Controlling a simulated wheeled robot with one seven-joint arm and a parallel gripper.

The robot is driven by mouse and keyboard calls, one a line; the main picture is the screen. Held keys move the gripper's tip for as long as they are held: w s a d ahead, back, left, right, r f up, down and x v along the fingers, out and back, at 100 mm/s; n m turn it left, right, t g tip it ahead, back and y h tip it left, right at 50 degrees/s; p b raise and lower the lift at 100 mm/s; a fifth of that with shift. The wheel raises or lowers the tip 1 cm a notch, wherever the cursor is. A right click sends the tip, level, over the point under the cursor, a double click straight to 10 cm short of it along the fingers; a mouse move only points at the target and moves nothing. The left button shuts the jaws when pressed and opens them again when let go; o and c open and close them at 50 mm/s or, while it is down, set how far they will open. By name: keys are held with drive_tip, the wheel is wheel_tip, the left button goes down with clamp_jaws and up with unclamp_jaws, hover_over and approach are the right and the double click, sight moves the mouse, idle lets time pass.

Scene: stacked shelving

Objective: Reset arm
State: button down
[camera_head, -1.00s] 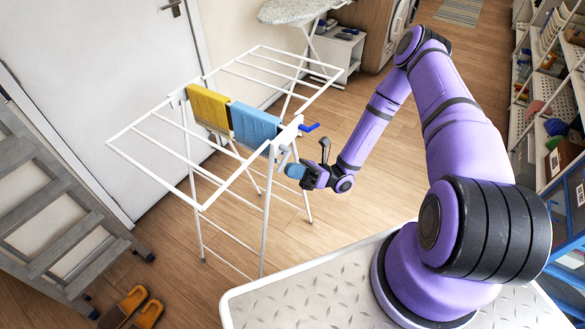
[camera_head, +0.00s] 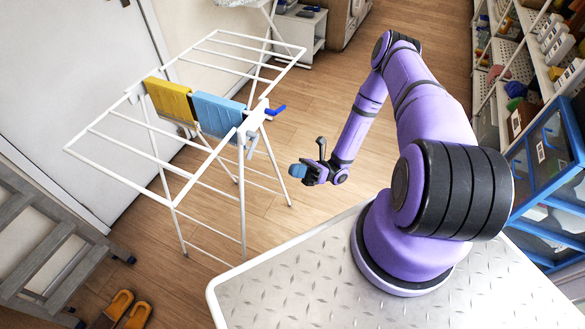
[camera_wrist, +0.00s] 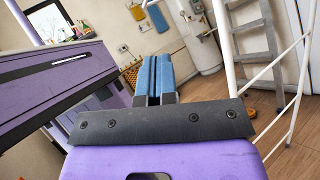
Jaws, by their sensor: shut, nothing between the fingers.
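My gripper (camera_head: 299,171) has blue fingertips and is at the end of my purple arm, to the right of the white drying rack. It is apart from the rack, with open floor between them. In the wrist view my gripper (camera_wrist: 153,75) shows its two blue fingers side by side, shut with nothing between them.
The white drying rack (camera_head: 205,175) stands left of my arm, with a yellow towel (camera_head: 170,101) and a blue towel (camera_head: 217,113) over it. Shelving (camera_head: 495,75) and a blue-framed cabinet (camera_head: 545,160) are on the right. A grey ladder (camera_head: 50,245) and orange slippers (camera_head: 122,306) are at left.

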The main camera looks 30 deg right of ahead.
idle(0.4)
wheel_tip(320, 180, up, 31)
drive_tip(key=w+d+n+g+h, duration=0.1)
drive_tip(key=d+n+g+h, duration=0.1)
drive_tip(key=n+g+h, duration=1.05)
drive_tip(key=s+r+n+t+h, duration=0.5)
drive_tip(key=s+r+t, duration=0.3)
drive_tip(key=r, duration=0.3)
drive_tip(key=s+r+n+t+h, duration=0.6)
drive_tip(key=s+r+t, duration=0.2)
drive_tip(key=r, duration=0.3)
drive_tip(key=shift+s+d+h, duration=0.2)
drive_tip(key=shift+s+h, duration=0.15)
drive_tip(key=shift+s, duration=0.15)
drive_tip(key=shift+w, duration=0.1)
